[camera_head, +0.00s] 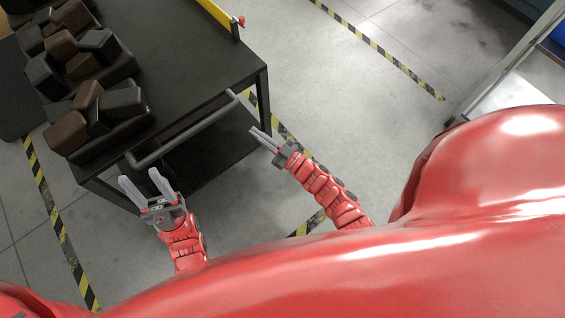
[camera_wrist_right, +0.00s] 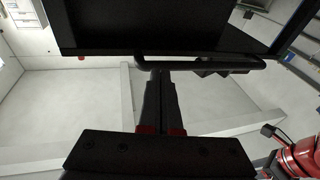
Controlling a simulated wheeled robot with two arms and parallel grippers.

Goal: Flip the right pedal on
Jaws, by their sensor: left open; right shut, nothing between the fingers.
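No pedal can be made out in either view. A dark cart (camera_head: 185,75) with a grey tubular handle (camera_head: 190,129) stands at the upper left of the head view. My left gripper (camera_head: 140,177) is open and empty, near the handle's left end. My right gripper (camera_head: 255,132) is shut and empty, to the right of the handle and apart from it in the head view. In the right wrist view, my right gripper's closed fingers (camera_wrist_right: 160,78) point towards the cart's dark handle (camera_wrist_right: 207,63) and dark body (camera_wrist_right: 150,25).
Several black and brown blocks (camera_head: 85,60) lie on the cart's left side. A yellow bar with a red knob (camera_head: 241,20) is at its far edge. Grey floor (camera_head: 335,100) with yellow-black tape (camera_head: 385,55) lies open to the right. A metal-framed structure (camera_head: 510,60) stands at the upper right.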

